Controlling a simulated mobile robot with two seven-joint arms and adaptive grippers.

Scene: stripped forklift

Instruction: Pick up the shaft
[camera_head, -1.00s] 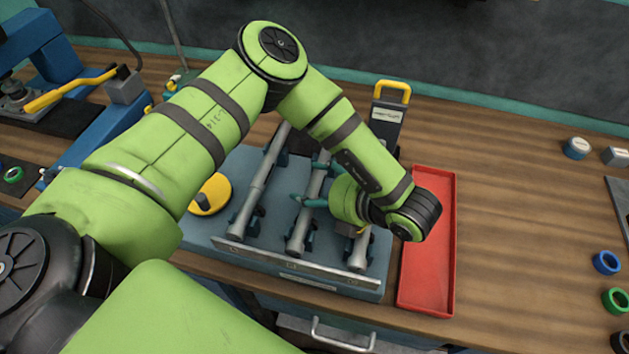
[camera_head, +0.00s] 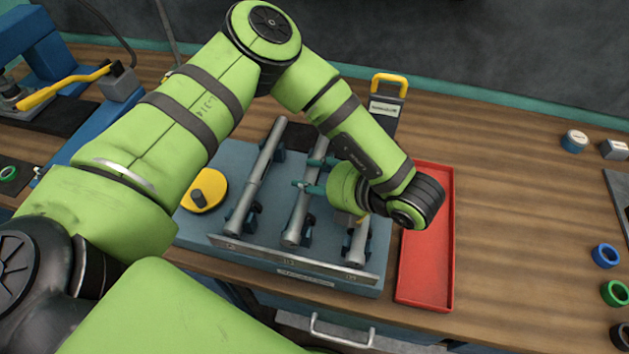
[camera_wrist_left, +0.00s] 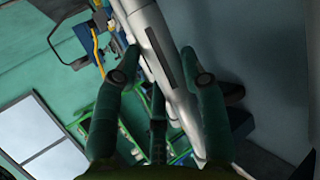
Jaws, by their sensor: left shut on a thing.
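Three grey shafts lie side by side on a blue-grey rack (camera_head: 222,152). My left gripper (camera_head: 312,174) reaches in from the right side and is shut on the middle shaft (camera_head: 299,217), above its mid-length. The shaft's near end lines up with its holder; I cannot tell whether it is raised. In the left wrist view, the gripper's dark green fingers (camera_wrist_left: 160,52) stand on both sides of the grey shaft (camera_wrist_left: 152,28), with a third finger in front. My forearm and wrist hide much of the right shaft (camera_head: 357,243). My right gripper is not in view.
A red tray (camera_head: 427,281) stands empty right of the rack. A yellow disc (camera_head: 206,189) with a knob sits at the rack's left. A yellow-handled box (camera_head: 385,107) stands behind. Coloured rings (camera_head: 606,256) lie at far right. Bare wood lies between tray and rings.

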